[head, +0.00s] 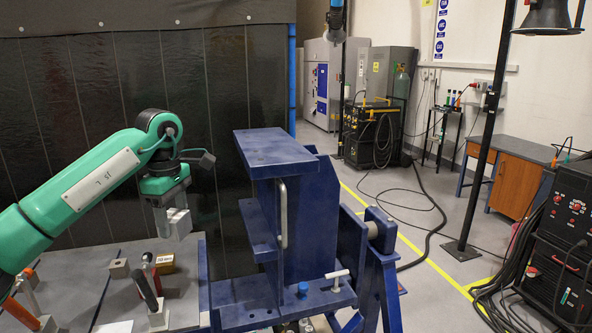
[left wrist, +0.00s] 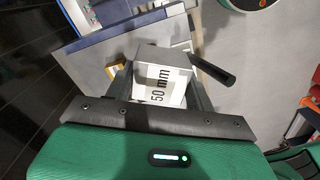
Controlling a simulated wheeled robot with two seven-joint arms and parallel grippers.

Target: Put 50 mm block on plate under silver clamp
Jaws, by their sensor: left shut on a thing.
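My left gripper (head: 178,212) is shut on the pale 50 mm block (head: 180,224) and holds it in the air above the grey table. In the left wrist view the block (left wrist: 160,82) sits between the fingers, with "50 mm" printed on its face. The blue jig (head: 265,165) stands to the right of the gripper, apart from it. A silver T-handled clamp (head: 337,276) stands at the right of the jig's lower plate (head: 250,317). A blue knob (head: 303,289) is left of it. The surface directly under the clamp is hard to make out. My right gripper is not in view.
The jig's upright with a silver bar (head: 283,214) and middle shelf (head: 258,228) rises beside the gripper.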

